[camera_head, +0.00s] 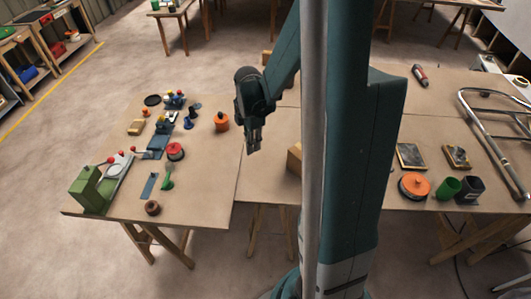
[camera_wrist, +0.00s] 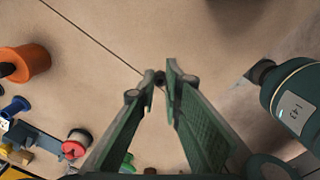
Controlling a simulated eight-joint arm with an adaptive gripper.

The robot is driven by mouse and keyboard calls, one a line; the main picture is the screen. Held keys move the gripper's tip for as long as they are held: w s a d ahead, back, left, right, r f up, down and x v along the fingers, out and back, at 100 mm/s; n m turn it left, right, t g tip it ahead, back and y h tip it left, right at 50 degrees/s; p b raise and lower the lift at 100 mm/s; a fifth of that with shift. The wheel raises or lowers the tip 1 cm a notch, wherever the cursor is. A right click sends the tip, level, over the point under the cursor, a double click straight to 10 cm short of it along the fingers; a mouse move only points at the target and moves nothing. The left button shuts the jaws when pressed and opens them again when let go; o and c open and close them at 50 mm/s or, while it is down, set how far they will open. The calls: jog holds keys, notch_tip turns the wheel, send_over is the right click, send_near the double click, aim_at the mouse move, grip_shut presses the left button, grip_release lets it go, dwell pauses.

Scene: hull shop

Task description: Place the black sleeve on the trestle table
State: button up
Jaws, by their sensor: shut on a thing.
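My gripper (camera_head: 253,147) is held above the tabletops, near the seam between the left and middle boards. In the wrist view its two fingers (camera_wrist: 161,78) come close together on a small dark piece, which looks like the black sleeve (camera_wrist: 160,77). Most of the piece is hidden by the fingertips, and I cannot make it out in the head view. The trestle table (camera_head: 215,185) on the left has a brown top on wooden legs. Its right part is bare.
The left table carries a green machine (camera_head: 88,190), a red-topped spool (camera_head: 175,151), an orange pot (camera_head: 221,121) and small parts. A wooden block (camera_head: 294,158) stands on the middle board, partly behind my column. A bent metal tube frame (camera_head: 490,125) lies far right.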

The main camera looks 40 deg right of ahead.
send_over(253, 166)
jog(key=shift+w+f+b, duration=0.1)
jog(key=shift+f+b, duration=0.35)
jog(key=shift+f, duration=2.15)
jog(key=shift+f+b, duration=0.4)
jog(key=shift+f, duration=1.7)
jog(key=shift+f, duration=0.15)
jog(key=o, duration=0.7)
jog(key=shift+r, duration=0.2)
jog(key=shift+r+p, duration=1.05)
jog(key=shift+r, duration=4.9)
